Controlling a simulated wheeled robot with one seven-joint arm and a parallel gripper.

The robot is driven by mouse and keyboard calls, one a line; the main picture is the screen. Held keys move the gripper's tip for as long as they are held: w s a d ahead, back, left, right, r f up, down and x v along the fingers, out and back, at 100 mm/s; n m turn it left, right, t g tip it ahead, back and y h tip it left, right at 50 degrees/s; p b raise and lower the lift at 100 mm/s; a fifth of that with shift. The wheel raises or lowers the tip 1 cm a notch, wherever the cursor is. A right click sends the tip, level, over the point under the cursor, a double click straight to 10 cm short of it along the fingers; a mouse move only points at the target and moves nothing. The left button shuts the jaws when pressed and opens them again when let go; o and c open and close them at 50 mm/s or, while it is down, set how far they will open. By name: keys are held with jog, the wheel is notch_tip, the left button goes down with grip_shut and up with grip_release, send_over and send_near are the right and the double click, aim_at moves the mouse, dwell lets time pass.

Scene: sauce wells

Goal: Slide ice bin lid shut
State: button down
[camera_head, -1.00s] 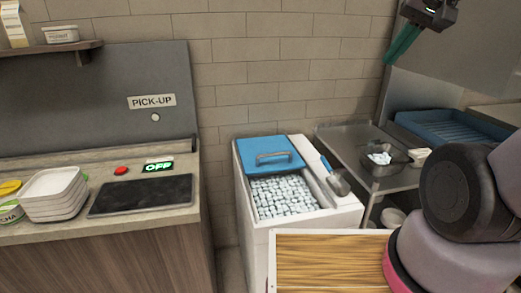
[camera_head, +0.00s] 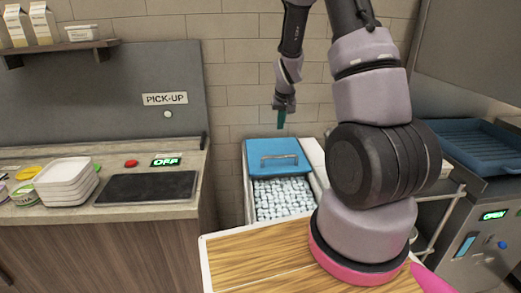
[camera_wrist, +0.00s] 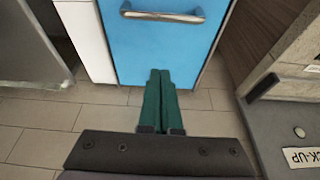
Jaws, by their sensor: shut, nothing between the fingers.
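The blue ice bin lid (camera_head: 263,148) covers the back part of the white ice bin (camera_head: 248,199) in the head view. Its grey bar handle (camera_head: 279,158) lies across it. The front part of the bin is open and shows ice cubes (camera_head: 283,198). My gripper (camera_head: 281,125) has green fingers and hangs above the back edge of the lid, apart from the handle. The fingers are together and empty. In the wrist view the lid (camera_wrist: 165,50) and its handle (camera_wrist: 163,15) show beyond my shut fingertips (camera_wrist: 160,73).
The pick-up counter (camera_head: 110,212) with stacked white trays (camera_head: 66,180) and a dark pad (camera_head: 148,188) stands left. A tiled wall is close behind the bin. A wooden board (camera_head: 255,255) is in front, and a blue tray (camera_head: 475,145) is at right.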

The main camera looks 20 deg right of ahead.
jog(key=x, duration=1.1)
jog(key=shift+a+f, duration=0.15)
jog(key=shift+a, duration=0.15)
jog(key=s, duration=0.3)
jog(key=shift+a+f, duration=0.25)
jog(key=shift+s, duration=0.4)
